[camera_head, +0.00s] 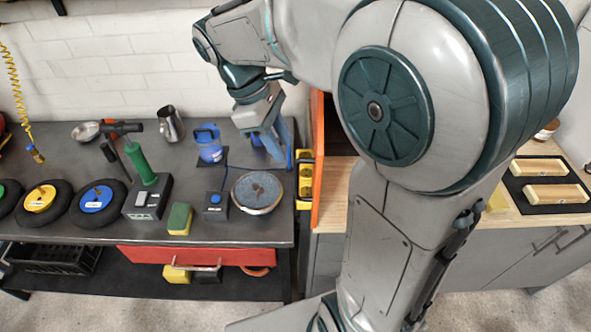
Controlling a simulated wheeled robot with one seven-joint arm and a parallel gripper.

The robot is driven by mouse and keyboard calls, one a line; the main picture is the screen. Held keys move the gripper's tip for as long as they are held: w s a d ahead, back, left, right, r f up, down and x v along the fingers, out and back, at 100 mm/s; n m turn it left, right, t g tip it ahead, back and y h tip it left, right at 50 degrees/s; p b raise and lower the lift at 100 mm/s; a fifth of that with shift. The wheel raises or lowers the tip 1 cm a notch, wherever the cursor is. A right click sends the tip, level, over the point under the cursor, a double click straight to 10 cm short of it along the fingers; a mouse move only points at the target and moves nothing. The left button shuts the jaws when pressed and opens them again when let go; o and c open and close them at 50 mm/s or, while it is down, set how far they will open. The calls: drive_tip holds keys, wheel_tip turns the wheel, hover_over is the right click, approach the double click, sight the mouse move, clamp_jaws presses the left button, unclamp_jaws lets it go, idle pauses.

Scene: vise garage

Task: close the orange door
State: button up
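The orange door (318,165) stands open, seen almost edge-on, just right of the dark workbench. It juts towards me from a cabinet with a dark interior (338,140), largely hidden behind my arm. A yellow fitting (304,180) shows along the door's left side; I cannot tell whether it is fixed to the door. My gripper (272,148) points down over the back right of the workbench, left of the door and seemingly apart from it. Its fingertips are small and overlap blue things, so I cannot tell how far they are open.
The workbench (100,228) holds a round disc (257,192), a blue device (209,146), a green-handled tool (142,165), a sponge (180,218), a metal jug (171,124) and several wheels. A wooden counter (535,205) with a black tray (515,190) is at right.

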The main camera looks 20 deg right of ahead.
hover_over(297, 195)
drive_tip(key=f, duration=0.8)
drive_tip(key=shift+w+d+f, duration=0.1)
drive_tip(key=shift+w+f, duration=0.15)
drive_tip(key=shift+w, duration=0.05)
clamp_jaws()
